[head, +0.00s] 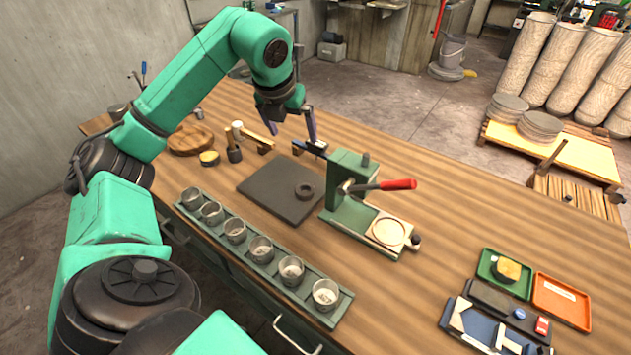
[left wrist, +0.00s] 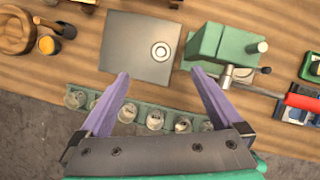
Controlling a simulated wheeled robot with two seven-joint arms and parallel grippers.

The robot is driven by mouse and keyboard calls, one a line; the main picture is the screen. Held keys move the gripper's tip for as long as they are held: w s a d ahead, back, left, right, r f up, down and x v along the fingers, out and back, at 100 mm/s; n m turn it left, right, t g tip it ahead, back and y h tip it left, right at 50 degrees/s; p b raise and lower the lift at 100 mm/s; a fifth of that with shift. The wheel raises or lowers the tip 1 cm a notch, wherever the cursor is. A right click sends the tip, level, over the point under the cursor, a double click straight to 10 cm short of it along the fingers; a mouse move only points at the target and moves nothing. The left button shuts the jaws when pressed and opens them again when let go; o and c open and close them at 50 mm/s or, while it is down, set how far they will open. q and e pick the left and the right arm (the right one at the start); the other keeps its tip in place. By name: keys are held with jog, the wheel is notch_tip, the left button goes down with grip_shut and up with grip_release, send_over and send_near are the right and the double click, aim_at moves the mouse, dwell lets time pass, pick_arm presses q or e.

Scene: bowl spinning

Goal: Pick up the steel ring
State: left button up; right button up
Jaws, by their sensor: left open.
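The steel ring (head: 304,191) is a small dark-grey ring. It lies flat on the right part of a dark square mat (head: 265,185) on the wooden bench. In the left wrist view the ring (left wrist: 160,51) shows with its open centre, just beyond the fingertips and between their lines. My left gripper (head: 292,126) is open and empty, fingers pointing down, above the bench and apart from the ring. In the left wrist view its two purple fingers (left wrist: 160,74) are spread wide. My right gripper is not in view.
A green press (head: 345,215) with a red-handled lever (head: 398,184) stands close right of the mat. A green rack (head: 335,310) of several metal cups lines the bench's front edge. Coloured trays (head: 562,300) sit at right.

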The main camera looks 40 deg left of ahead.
pick_arm(q)
jog(key=b+x, duration=0.2)
jog(key=x, duration=0.2)
jog(key=b, duration=0.8)
send_near(305, 190)
jog(key=p+x, duration=0.4)
jog(key=x, duration=0.3)
jog(key=shift+f, duration=0.2)
jog(key=shift+w+f, duration=0.15)
jog(key=shift+f, duration=0.2)
jog(key=shift+r, duration=0.1)
grip_shut()
